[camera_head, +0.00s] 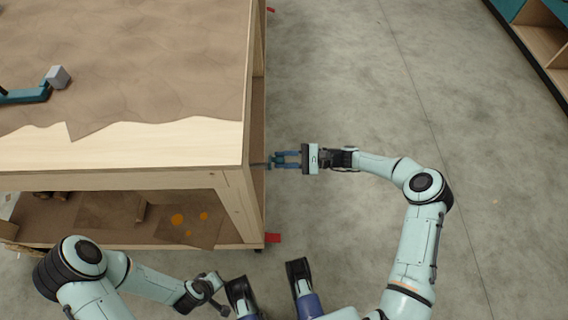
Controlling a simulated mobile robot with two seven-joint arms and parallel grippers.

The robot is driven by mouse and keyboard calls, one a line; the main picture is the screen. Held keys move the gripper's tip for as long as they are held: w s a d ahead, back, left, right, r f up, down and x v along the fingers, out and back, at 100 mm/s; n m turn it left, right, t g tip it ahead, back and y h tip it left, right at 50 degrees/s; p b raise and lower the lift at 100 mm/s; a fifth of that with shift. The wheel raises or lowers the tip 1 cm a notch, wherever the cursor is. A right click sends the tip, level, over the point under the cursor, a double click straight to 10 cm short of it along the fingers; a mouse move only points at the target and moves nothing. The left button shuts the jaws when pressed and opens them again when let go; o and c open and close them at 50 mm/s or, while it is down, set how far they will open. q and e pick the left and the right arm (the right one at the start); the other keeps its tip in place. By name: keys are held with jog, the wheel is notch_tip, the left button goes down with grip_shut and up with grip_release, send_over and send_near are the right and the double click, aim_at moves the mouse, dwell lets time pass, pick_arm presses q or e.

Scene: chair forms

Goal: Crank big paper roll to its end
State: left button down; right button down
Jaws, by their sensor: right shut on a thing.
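Brown paper (150,60) covers most of the wooden table top (110,145) and ends in a ragged front edge. The big roll itself cannot be made out. My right gripper (276,160) is at the table's right side, near the front corner. Its blue fingers are shut on a small dark crank handle (262,164) beside the table edge; the fingers hide most of it. My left gripper (213,300) is low in front of the table, away from the crank. Its fingers cannot be made out clearly.
The lower shelf (120,232) holds brown sheets with orange spots. Open concrete floor (350,80) lies to the right. A teal and wooden shelf unit (540,35) stands at top right.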

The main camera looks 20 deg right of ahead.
pick_arm(q)
jog(key=shift+s+d+r+p, duration=0.3)
jog(key=shift+s+r+p, duration=0.1)
jog(key=shift+s, duration=0.15)
pick_arm(e)
jog(key=shift+w+d+r+n, duration=0.15)
jog(key=shift+r+n, duration=0.75)
jog(key=shift+n, duration=1.05)
jog(key=shift+w+r+n, duration=0.3)
jog(key=shift+r+n, duration=0.65)
jog(key=shift+n, duration=1.05)
jog(key=shift+w+d+r+n, duration=0.15)
jog(key=shift+r+n, duration=0.75)
jog(key=shift+n, duration=1.05)
pick_arm(q)
jog(key=shift+g, duration=0.3)
pick_arm(e)
jog(key=c, duration=0.9)
grip_release()
jog(key=shift+a, duration=0.1)
jog(key=shift+o, duration=0.2)
pick_arm(q)
jog(key=shift+s+d+r, duration=0.2)
jog(key=shift+s+r, duration=0.1)
jog(key=shift+s, duration=0.1)
pick_arm(e)
jog(key=v, duration=1.3)
jog(key=shift+d, duration=0.2)
